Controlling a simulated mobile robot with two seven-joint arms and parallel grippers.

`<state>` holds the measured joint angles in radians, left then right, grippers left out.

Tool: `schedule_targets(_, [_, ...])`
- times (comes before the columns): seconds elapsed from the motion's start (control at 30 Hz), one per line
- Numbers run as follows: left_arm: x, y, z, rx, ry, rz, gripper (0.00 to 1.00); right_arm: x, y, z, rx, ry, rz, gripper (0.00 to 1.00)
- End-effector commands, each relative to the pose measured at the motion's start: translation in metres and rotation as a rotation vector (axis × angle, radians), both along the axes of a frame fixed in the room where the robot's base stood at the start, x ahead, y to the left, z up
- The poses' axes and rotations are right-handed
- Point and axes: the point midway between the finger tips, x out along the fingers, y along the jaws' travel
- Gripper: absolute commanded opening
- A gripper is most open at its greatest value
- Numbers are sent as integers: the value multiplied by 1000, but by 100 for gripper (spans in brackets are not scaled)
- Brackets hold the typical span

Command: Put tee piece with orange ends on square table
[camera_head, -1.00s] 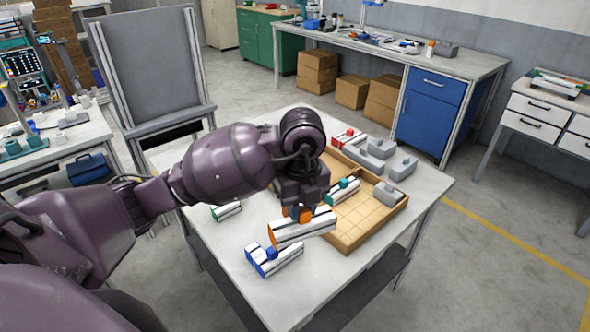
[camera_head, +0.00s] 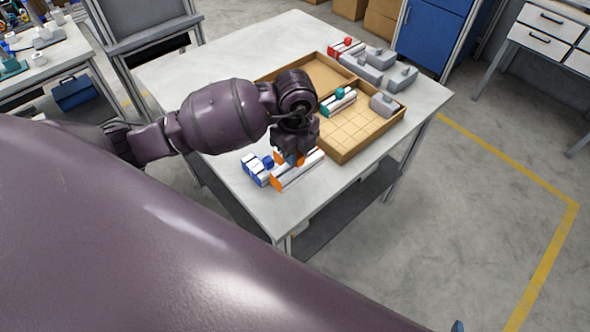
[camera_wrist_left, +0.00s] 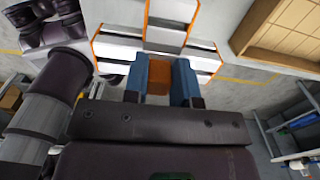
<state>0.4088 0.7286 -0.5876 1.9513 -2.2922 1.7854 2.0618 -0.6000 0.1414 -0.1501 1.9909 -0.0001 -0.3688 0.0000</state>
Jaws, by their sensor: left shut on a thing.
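The tee piece with orange ends (camera_head: 302,172) is white and dark striped. A small blue-grey tip at the bottom edge of the head view may be my right gripper (camera_head: 457,326).
A wooden tray (camera_head: 345,157) on the table holds a teal-ended piece (camera_head: 338,103) and a grey piece (camera_head: 386,105). A red-ended piece (camera_head: 347,47) and several grey pieces stand behind it. The table's far left part is clear.

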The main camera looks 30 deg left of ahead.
Motion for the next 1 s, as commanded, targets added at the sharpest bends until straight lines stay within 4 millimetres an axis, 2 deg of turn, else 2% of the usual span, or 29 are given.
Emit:
schedule_targets(0.03, [0, 0, -11, -1, 3, 2, 0, -2, 0, -2, 0, 4, 0, 89])
schedule_targets(0.13, [0, 0, -25, -1, 1, 1, 0, -5, -1, -5, 0, 10, -2, 89])
schedule_targets(0.47, [0, 0, -48, -1, 1, 1, 0, -5, -1, -6, 0, 11, -2, 89])
schedule_targets(0.7, [0, 0, -78, -1, 1, 1, 0, 0, 0, -7, 0, 3, 1, 89])
schedule_targets(1.0, [0, 0, -80, 0, -1, 0, 0, 3, 0, -5, -1, -3, 4, 89])
